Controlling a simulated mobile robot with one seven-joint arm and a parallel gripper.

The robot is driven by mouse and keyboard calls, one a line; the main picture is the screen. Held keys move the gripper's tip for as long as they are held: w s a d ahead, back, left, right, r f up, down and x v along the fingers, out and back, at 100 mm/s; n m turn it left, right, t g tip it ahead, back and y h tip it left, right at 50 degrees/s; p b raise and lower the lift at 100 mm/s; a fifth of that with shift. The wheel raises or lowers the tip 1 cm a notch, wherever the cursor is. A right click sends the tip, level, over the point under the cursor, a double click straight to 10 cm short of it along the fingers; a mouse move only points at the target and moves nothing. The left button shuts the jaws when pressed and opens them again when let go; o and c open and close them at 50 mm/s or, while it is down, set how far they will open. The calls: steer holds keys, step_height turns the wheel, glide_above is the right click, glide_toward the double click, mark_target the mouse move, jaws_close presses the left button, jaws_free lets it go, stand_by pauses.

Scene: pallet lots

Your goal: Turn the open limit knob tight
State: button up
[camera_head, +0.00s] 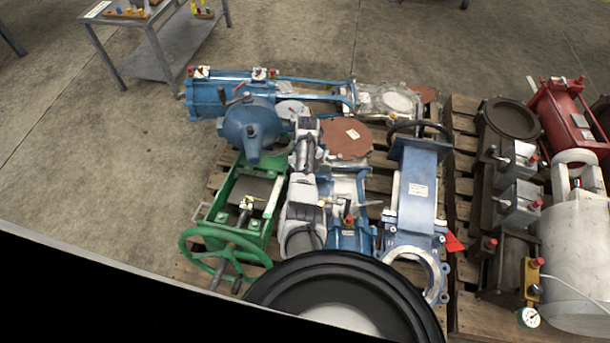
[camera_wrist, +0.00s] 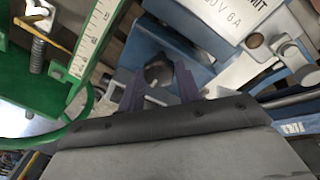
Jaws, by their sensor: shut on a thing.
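In the wrist view, a small dark round knob (camera_wrist: 156,70) sits between the two dark fingers of my gripper (camera_wrist: 159,86), which are shut on it. Behind it is a blue housing with a pale box (camera_wrist: 225,30) bearing a label; only the letters "MIT" and "V 6 A" can be read. The knob's own marking is hidden, so I cannot tell how tight it is. In the head view, my grey and white arm reaches down over the blue valve parts (camera_head: 350,232), and the knob and fingertips cannot be made out.
Close at left in the wrist view is a green frame with a scale strip (camera_wrist: 96,33); the head view shows its green handwheel (camera_head: 225,252). A blue gate valve (camera_head: 418,195) stands right of my arm. Grey boxes and red parts fill a second pallet (camera_head: 470,315). Floor at left is clear.

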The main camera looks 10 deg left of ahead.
steer(key=o, duration=1)
steer(key=shift+r, duration=0.1)
step_height(320, 180, up, 13)
steer(key=w+p, duration=0.1)
steer(key=w, duration=0.1)
steer(key=shift+w+r, duration=0.2)
steer(key=shift+w, duration=0.15)
steer(key=shift+a, duration=0.1)
